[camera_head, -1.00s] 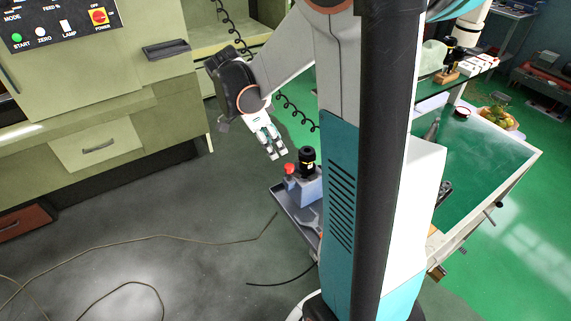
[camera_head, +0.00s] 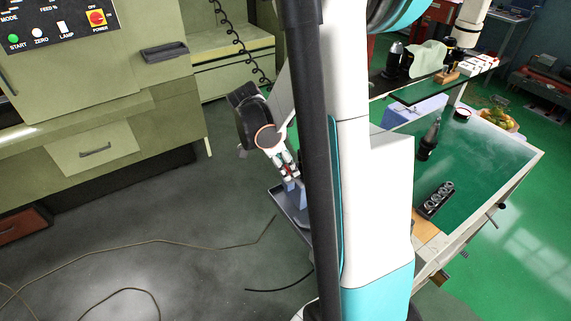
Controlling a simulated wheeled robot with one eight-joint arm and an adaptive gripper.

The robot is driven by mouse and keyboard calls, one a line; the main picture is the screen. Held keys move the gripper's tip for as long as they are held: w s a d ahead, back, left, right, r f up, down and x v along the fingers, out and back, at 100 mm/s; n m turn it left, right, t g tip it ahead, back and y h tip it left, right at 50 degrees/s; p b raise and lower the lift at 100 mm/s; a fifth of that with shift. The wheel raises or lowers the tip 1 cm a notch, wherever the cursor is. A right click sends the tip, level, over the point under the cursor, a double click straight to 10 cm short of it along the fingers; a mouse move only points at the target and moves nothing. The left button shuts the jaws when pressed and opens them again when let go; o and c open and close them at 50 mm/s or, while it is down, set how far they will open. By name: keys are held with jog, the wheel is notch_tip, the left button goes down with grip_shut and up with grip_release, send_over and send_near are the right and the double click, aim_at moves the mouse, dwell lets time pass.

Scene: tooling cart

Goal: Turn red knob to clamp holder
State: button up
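My gripper (camera_head: 287,172) is at the small tray, left of my column, with its fingers pointing down. A bit of the red knob (camera_head: 288,168) shows at the fingers. The fingers look to be at or around the knob, but whether they touch or grip it is too small to tell. The blue-grey clamp block (camera_head: 299,194) stands on the tray just below the fingers and is partly covered by my column. The black holder in the block is hidden.
The grey tray (camera_head: 279,207) holds the block and is partly hidden by my column. A green-topped cart (camera_head: 475,165) stands at the right, with a black tool holder (camera_head: 425,148) and a black rack (camera_head: 437,200) on it. Cables lie on the open floor at left.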

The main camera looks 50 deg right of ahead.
grip_shut()
jog(key=n, duration=0.2)
jog(key=n+t, duration=0.2)
jog(key=n, duration=0.1)
jog(key=shift+s+n+h+b, duration=0.25)
jog(key=shift+n+h+b, duration=0.05)
jog(key=shift+s+n+t, duration=0.1)
jog(key=shift+n+t, duration=0.8)
jog(key=shift+n, duration=1.3)
jog(key=shift+o, duration=0.5)
grip_release()
